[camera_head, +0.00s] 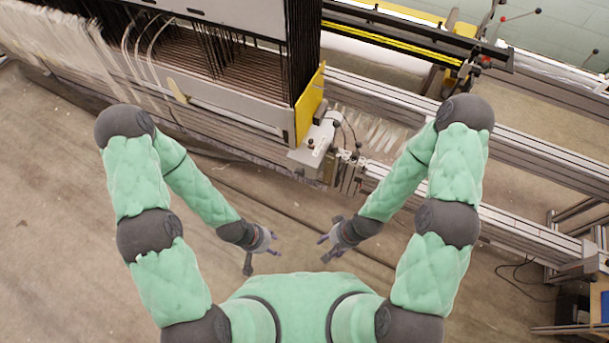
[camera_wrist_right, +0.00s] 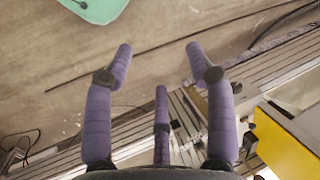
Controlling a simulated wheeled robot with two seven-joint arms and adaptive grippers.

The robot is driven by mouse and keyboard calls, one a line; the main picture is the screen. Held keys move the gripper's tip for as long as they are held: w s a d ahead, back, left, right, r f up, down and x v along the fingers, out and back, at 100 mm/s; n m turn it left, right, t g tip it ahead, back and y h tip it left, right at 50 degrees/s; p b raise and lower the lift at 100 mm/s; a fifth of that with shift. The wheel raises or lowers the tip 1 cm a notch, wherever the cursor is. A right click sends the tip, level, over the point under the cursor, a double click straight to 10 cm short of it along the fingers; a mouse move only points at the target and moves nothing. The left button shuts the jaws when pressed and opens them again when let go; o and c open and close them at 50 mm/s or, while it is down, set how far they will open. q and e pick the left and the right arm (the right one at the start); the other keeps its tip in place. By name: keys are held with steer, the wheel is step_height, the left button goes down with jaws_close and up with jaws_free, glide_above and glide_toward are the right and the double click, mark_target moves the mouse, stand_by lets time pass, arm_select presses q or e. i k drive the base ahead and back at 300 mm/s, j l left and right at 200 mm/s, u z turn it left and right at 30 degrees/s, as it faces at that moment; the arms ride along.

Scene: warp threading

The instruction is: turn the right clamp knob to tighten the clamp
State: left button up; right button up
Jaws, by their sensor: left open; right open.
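My left gripper (camera_head: 270,246) is open and empty, low in the middle of the head view, in front of my body. My right gripper (camera_head: 325,246) is open and empty just to its right, with a gap between them. Small dark fittings (camera_head: 349,158) sit at the machine's front corner, beyond both grippers. Black-tipped levers (camera_head: 539,12) stand on the far frame at upper right. I cannot tell which part is the right clamp knob; none is clearly recognisable at this size.
The loom (camera_head: 215,65) with many dark wires fills the upper left, ending in a yellow side plate (camera_head: 310,103). Long metal rails (camera_head: 530,235) run diagonally to the right. A cluttered stand (camera_head: 595,270) is at far right.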

mark_target(299, 171)
steer(key=i+j+z, duration=0.2)
steer(key=j+z, duration=0.3)
steer(key=j, duration=0.7)
steer(key=j+z, duration=0.45)
steer(key=j, duration=0.75)
